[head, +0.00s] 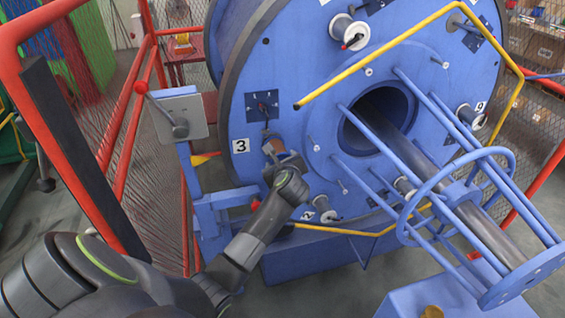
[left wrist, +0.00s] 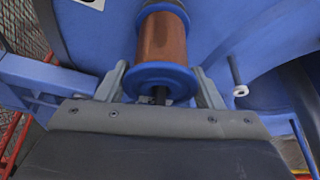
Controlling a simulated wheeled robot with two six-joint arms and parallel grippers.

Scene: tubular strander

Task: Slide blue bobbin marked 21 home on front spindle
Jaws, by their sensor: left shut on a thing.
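The bobbin (left wrist: 163,42) has blue flanges and a copper-brown winding; no number is readable on it. In the head view the bobbin (head: 272,147) is small and partly covered by my gripper, against the face of the large blue disc, right of the label 3. My left gripper (head: 283,164) reaches it from below. In the left wrist view the fingers of my left gripper (left wrist: 163,78) stand on both sides of the near flange, shut on the bobbin. A dark rod end shows below that flange. How far the bobbin sits on its spindle cannot be told. My right gripper is not in view.
The blue disc (head: 240,110) carries other spindles and a white-ended bobbin (head: 350,33). A yellow bent rail (head: 385,42) and a blue tube cage (head: 450,190) stand to the right. A red fence (head: 120,110) and a lever box (head: 178,115) stand left.

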